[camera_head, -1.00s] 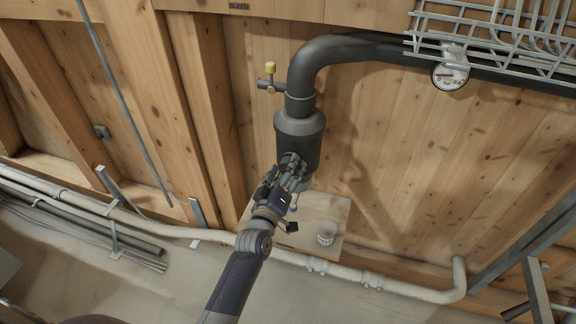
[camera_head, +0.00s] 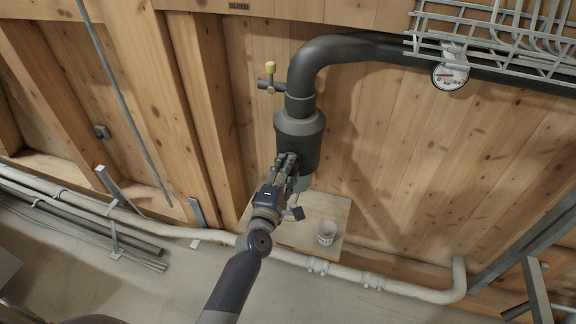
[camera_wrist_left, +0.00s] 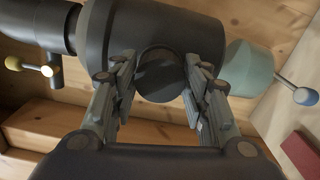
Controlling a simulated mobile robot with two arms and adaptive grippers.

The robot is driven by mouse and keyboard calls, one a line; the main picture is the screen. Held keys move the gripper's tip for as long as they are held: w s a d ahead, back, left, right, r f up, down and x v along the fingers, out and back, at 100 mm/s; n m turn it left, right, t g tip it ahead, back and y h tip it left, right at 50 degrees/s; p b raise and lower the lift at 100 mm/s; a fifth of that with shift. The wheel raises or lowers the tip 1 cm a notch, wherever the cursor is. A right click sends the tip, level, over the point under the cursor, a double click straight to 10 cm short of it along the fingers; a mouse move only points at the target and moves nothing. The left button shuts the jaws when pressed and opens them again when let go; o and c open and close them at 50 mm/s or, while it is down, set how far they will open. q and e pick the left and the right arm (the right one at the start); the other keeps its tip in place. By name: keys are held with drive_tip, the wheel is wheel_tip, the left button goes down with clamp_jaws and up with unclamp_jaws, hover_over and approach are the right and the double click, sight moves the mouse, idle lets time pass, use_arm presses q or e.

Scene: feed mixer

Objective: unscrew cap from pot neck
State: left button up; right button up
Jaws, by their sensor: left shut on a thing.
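The pot (camera_head: 299,128) is a dark grey cylinder hanging upright at the lower end of a thick pipe in the head view. It also fills the top of the left wrist view (camera_wrist_left: 200,30). The cap (camera_wrist_left: 160,80) is a dark round disc on the pot's side, between my left fingers. My left gripper (camera_head: 287,160) is shut on the cap, with one finger (camera_wrist_left: 160,66) on each side of it. The neck behind the cap is hidden. My right gripper is not in view.
A pale green bottom piece with a blue-tipped lever (camera_wrist_left: 305,96) sits at the pot's lower end. A yellow-knobbed valve (camera_head: 270,68) sticks out left above the pot. A wooden shelf (camera_head: 290,238) below carries a white cup (camera_head: 326,233). A gauge (camera_head: 451,76) hangs at right.

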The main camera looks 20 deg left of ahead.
use_arm(q)
drive_tip(key=shift+n, duration=1.2)
drive_tip(key=shift+s, duration=0.15)
drive_tip(key=shift+s+p, duration=0.3)
drive_tip(key=shift+s, duration=1.05)
drive_tip(key=shift+s, duration=0.1)
drive_tip(key=s, duration=0.2)
drive_tip(key=shift+s+a, duration=0.1)
drive_tip(key=shift+s, duration=0.3)
drive_tip(key=shift+a, duration=0.1)
